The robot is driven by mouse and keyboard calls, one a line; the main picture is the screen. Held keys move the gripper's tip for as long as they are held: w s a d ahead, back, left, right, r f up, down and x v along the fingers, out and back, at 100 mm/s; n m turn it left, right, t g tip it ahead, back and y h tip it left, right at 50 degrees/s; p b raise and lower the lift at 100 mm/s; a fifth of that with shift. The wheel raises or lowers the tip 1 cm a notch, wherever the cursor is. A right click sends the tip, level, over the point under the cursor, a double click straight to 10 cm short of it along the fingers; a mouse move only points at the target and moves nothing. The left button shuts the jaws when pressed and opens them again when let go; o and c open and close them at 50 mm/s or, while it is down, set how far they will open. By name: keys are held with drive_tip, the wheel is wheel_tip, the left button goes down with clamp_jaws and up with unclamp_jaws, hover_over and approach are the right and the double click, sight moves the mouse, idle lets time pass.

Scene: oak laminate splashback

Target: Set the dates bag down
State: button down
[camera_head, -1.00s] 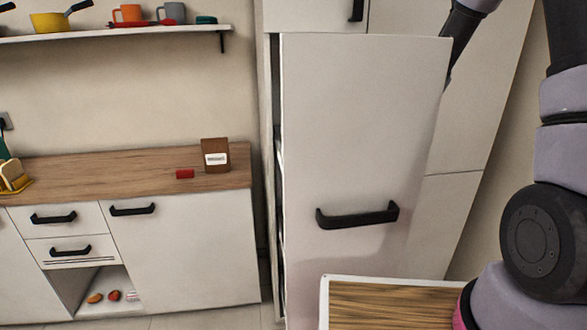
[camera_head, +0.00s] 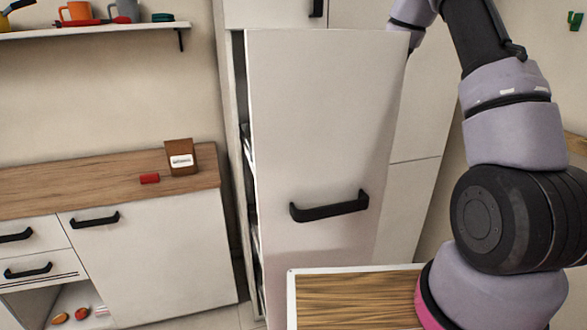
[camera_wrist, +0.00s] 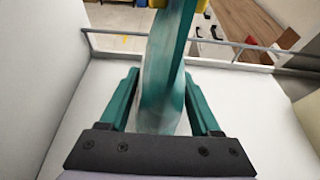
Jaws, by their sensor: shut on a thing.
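My gripper (camera_wrist: 162,78) shows in the wrist view, its teal fingers on either side of a narrow teal and pale grey thing. I take this to be the dates bag (camera_wrist: 160,95), seen edge-on and blurred; no label shows. The bag stands out ahead of the fingers over a white surface (camera_wrist: 255,105) with a metal rail. I cannot tell whether it touches that surface. In the head view the gripper and held bag are hidden behind the open tall white door (camera_head: 320,130).
A brown labelled bag (camera_head: 182,158) and a red block (camera_head: 149,179) stand on the wooden counter (camera_head: 100,183). A metal rail (camera_wrist: 110,35) edges the white surface. A white-edged wooden top (camera_head: 350,300) lies before the door, near my arm.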

drive_tip(key=shift+c, duration=0.5)
unclamp_jaws()
drive_tip(key=shift+w+d+r, duration=0.1)
drive_tip(key=shift+d, duration=0.05)
drive_tip(key=v, duration=1.1)
drive_tip(key=shift+d+r, duration=0.15)
drive_tip(key=shift+d, duration=0.15)
drive_tip(key=shift+d, duration=0.15)
